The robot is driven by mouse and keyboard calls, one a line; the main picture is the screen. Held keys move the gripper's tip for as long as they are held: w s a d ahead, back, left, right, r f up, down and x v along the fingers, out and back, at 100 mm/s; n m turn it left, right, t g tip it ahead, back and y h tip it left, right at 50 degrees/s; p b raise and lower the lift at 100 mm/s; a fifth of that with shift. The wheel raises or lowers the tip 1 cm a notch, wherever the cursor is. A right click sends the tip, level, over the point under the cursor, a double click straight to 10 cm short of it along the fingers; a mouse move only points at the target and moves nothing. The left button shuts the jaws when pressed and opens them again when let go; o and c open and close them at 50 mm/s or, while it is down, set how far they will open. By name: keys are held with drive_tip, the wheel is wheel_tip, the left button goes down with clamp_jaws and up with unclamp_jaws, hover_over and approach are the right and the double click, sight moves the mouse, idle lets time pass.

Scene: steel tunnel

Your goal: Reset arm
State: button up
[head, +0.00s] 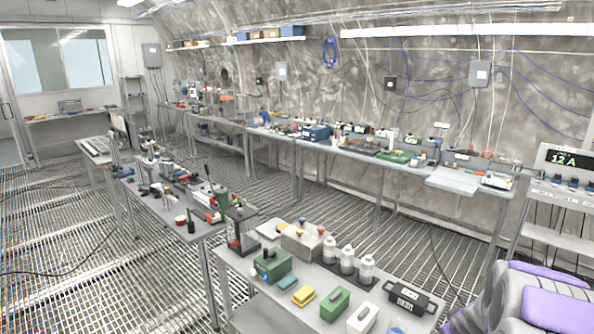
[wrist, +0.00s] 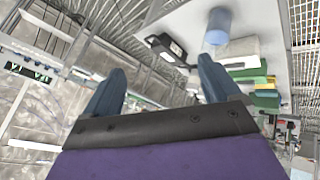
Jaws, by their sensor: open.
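My gripper (wrist: 158,90) shows in the wrist view, with two blue-grey fingers spread wide apart and nothing between them. It is open and empty. My folded purple and grey arm (head: 540,295) shows at the lower right of the head view. Beyond the fingers in the wrist view are a blue cylinder (wrist: 218,26) and a black case (wrist: 165,48) on a light tabletop, apart from the fingers. The fingertips are hidden in the head view.
A near bench (head: 263,288) holds a green box (head: 271,265), several white bottles (head: 347,259) and a black case (head: 409,298). Another bench (head: 190,231) stands at left. A long bench (head: 350,155) lines the wall. Grated floor (head: 60,250) is open at left.

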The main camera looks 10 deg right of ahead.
drive_tip(key=s+a+r+g+y, duration=0.1)
drive_tip(key=s+a+r+g, duration=0.2)
drive_tip(key=s+a, duration=0.7)
drive_tip(key=s+a+r+m+g+y, duration=0.1)
drive_tip(key=s+a+r, duration=0.3)
drive_tip(key=s+a, duration=0.7)
drive_tip(key=s+a+r+g+y, duration=0.1)
drive_tip(key=s+a+r+g, duration=0.2)
drive_tip(key=s+a, duration=0.8)
drive_tip(key=shift+s+a+r+m+g+y, duration=0.2)
drive_tip(key=shift+a+r+m+g+y, duration=0.3)
drive_tip(key=shift+g, duration=0.3)
drive_tip(key=shift+f, duration=0.15)
